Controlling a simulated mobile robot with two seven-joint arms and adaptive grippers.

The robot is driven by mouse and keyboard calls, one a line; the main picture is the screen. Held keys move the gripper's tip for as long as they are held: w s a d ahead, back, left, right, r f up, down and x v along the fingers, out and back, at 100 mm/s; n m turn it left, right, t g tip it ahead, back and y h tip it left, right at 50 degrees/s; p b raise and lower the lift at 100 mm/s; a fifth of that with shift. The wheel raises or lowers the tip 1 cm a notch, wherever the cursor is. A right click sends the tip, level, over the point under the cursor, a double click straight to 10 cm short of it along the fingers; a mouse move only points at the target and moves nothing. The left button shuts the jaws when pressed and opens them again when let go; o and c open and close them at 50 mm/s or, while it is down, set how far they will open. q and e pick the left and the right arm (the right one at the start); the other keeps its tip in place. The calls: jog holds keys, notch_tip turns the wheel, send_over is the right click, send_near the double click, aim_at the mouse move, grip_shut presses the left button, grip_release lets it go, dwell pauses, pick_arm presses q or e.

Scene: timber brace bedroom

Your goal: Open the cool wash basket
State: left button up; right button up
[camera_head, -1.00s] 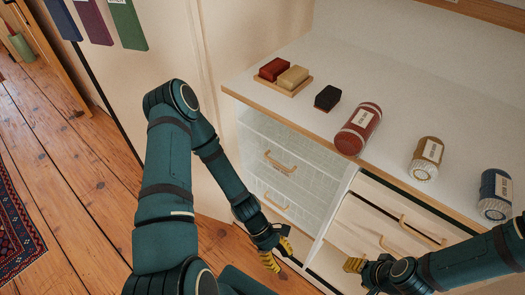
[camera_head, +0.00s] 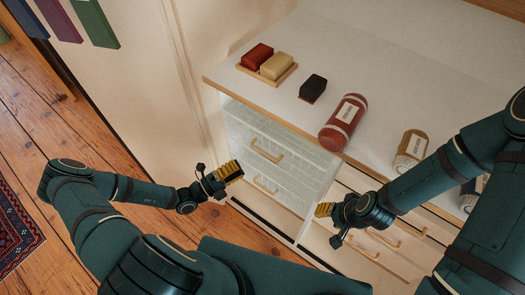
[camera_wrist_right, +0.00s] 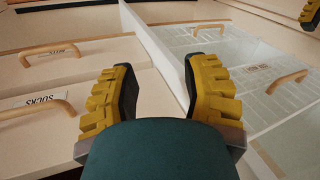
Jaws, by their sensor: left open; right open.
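Two pale mesh baskets with wooden handles sit one above the other in the left part of the cabinet, the upper basket (camera_head: 285,132) and the lower basket (camera_head: 285,193). Both look shut. In the right wrist view a small label (camera_wrist_right: 257,68) sits beside a basket handle (camera_wrist_right: 287,82); I cannot read which basket is cool wash. My left gripper (camera_head: 231,171) is open and empty, just left of the basket handles, apart from them. My right gripper (camera_head: 324,210) is open and empty before the divider between baskets and drawers; its fingers show in the right wrist view (camera_wrist_right: 158,95).
Wooden drawers (camera_head: 345,243) with handles, one labelled socks, are right of the baskets. The white top (camera_head: 400,85) holds soap blocks on a tray (camera_head: 285,77), a dark block (camera_head: 312,88), a red jar (camera_head: 344,122) and other jars.

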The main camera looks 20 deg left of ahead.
aim_at(264, 153)
pick_arm(q)
jog(key=x, duration=1)
jog(key=shift+w+d, duration=0.15)
grip_shut()
